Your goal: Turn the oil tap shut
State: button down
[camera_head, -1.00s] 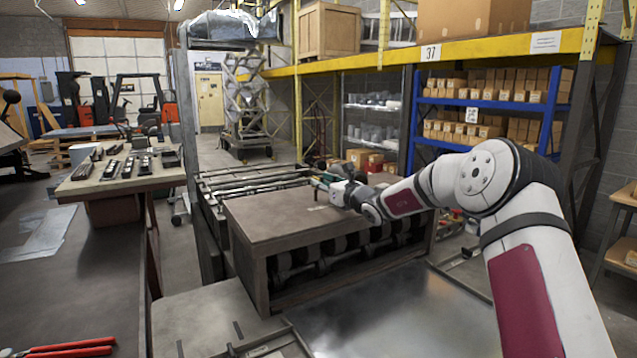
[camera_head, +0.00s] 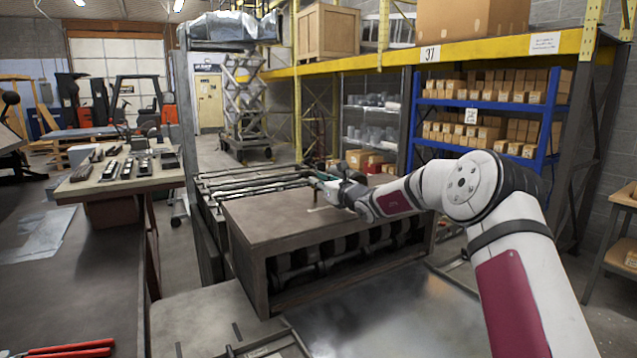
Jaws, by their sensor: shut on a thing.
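My gripper (camera_head: 322,182) is at the far end of my arm, above the back part of the brown-topped machine (camera_head: 268,214). It is small in the picture and its fingers point away to the left. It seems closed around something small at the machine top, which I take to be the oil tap. The tap itself is too small and too hidden by the gripper to make out its handle or its angle. A small thin upright part shows just below the fingertips.
Rollers and bars (camera_head: 250,178) lie behind the machine top. A bench with tools (camera_head: 125,168) stands left, and red-handled pliers (camera_head: 65,349) lie at the lower left. A blue shelf with boxes (camera_head: 490,105) stands back right. The machine's brown top is mostly clear.

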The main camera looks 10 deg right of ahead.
jog(key=shift+a+m+h+p, duration=0.4)
jog(key=shift+a+p, duration=0.1)
jog(key=shift+a, duration=0.05)
jog(key=c, duration=1.7)
grip_release()
jog(key=shift+s, duration=0.1)
jog(key=shift+d, duration=0.2)
jog(key=shift+s+d, duration=0.2)
jog(key=shift+s, duration=0.15)
jog(key=v, duration=1.1)
jog(key=shift+s+a+f, duration=0.15)
jog(key=shift+a, duration=0.05)
jog(key=shift+d, duration=0.1)
